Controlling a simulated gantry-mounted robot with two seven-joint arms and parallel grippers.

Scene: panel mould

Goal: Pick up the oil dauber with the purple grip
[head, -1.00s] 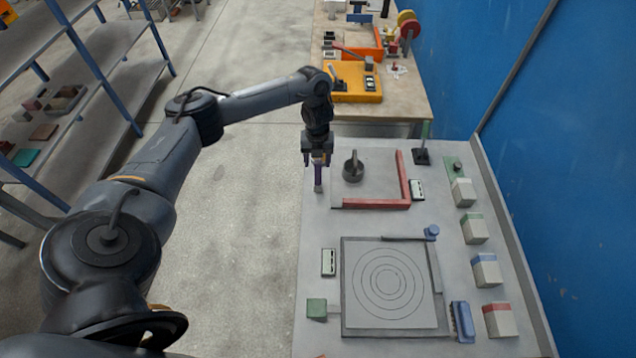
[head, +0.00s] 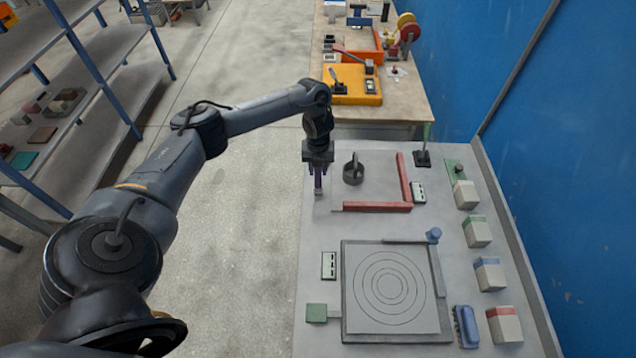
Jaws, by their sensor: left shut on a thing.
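The oil dauber with the purple grip (head: 318,182) is upright between the fingers of my left gripper (head: 318,172), near the table's left edge. My left gripper points down and is shut on the purple grip. The fingers hide part of the grip, and the dauber's pale lower end shows just below them. I cannot tell whether that end touches the table. My right gripper is not in view.
A dark round pot (head: 353,172) with a handle stands just right of the dauber. Red bars (head: 378,207) form a corner beside it. A square plate with rings (head: 390,287) lies nearer. Several colour-banded blocks (head: 477,232) line the right side.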

